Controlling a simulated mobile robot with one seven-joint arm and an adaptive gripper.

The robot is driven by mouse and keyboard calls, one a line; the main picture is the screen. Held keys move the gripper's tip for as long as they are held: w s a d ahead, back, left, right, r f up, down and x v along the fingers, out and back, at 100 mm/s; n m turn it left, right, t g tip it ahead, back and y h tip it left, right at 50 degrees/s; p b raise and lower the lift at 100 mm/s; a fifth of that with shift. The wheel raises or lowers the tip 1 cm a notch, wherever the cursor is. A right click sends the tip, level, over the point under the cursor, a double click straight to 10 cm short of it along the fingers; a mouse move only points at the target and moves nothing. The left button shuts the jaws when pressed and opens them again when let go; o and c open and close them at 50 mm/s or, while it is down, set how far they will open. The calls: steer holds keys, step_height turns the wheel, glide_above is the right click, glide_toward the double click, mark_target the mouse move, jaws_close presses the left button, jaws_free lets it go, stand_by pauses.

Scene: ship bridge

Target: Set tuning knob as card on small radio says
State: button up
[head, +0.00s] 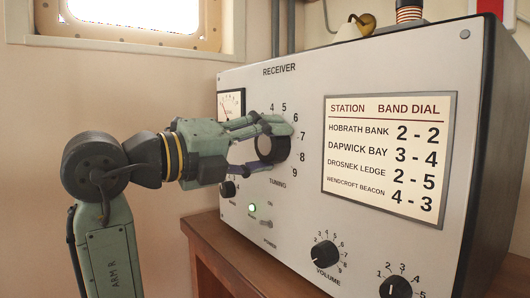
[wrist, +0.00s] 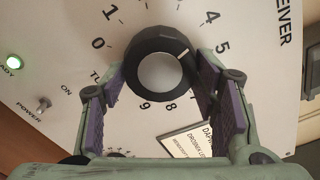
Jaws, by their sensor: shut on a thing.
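The receiver's tuning knob (head: 274,149) is a dark round knob on the pale front panel, ringed by numerals. In the wrist view the knob (wrist: 135,62) has a white mark pointing between 4 and 5. My gripper (head: 270,146) is shut on the knob, one finger on each side; the wrist view shows both purple pads (wrist: 162,78) beside it. I cannot make out a small radio.
The receiver (head: 300,200) stands on a wooden bench (head: 225,250). A volume knob (head: 325,254), another numbered knob (head: 395,288) and a power switch (head: 266,223) sit lower on the panel. A green lamp (head: 252,207) is lit. A brass object (head: 357,24) is on top.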

steer(key=m+b, duration=0.1)
steer(key=m, duration=0.5)
steer(key=shift+w+f, duration=0.1)
steer(key=shift+f, duration=0.05)
stand_by(0.4)
steer(key=o, duration=1.1)
steer(key=shift+o, duration=0.2)
steer(key=v, duration=1.2)
